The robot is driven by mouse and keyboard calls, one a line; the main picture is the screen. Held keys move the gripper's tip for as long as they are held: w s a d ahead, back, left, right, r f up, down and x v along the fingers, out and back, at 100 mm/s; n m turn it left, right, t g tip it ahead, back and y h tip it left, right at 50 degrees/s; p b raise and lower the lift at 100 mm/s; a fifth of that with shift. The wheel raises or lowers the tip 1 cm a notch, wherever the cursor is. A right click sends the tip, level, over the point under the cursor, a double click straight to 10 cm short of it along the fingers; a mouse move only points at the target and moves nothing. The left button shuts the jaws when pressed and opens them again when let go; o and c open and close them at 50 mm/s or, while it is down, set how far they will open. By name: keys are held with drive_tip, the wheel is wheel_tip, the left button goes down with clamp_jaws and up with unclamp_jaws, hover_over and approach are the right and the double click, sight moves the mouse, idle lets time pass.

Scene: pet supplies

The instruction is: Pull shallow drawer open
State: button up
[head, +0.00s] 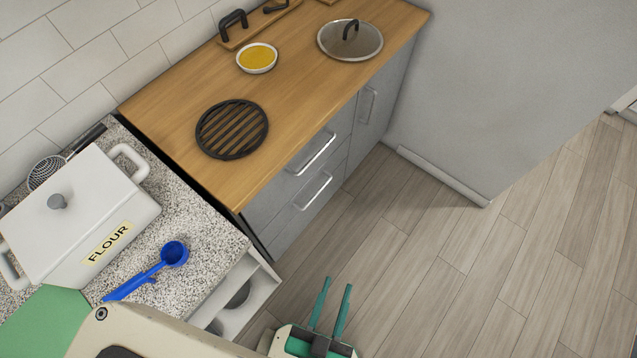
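A white drawer (262,289) under the speckled counter stands partly pulled out, with round grey items visible inside. Two grey drawers with silver bar handles sit under the wooden counter, an upper drawer (285,182) and a lower drawer (285,222); both look shut. Which drawer is the shallow one I cannot tell for sure. My gripper (337,286) is at the bottom of the view, right of the white drawer. Its two teal fingers are apart, with nothing between them. It appears clear of the drawers and handles.
A flour box (85,215), a blue scoop (172,254) and a strainer (46,172) are on the speckled counter (205,225). The wooden counter (180,120) holds a round grate (232,129), a yellow-filled bowl (257,58) and a lid (350,40). The wooden floor (450,270) is clear.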

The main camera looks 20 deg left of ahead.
drive_tip(key=w+a+f+m, duration=0.1)
drive_tip(key=w+a+f, duration=0.1)
drive_tip(key=f, duration=0.4)
drive_tip(key=w+a+f+m, duration=0.2)
drive_tip(key=f, duration=0.4)
drive_tip(key=m, duration=0.8)
approach(315, 198)
drive_tip(key=x, duration=0.4)
drive_tip(key=shift+w+f, duration=0.15)
drive_tip(key=shift+w, duration=0.2)
drive_tip(key=shift+x, duration=3.45)
drive_tip(key=shift+c, duration=0.5)
clamp_jaws()
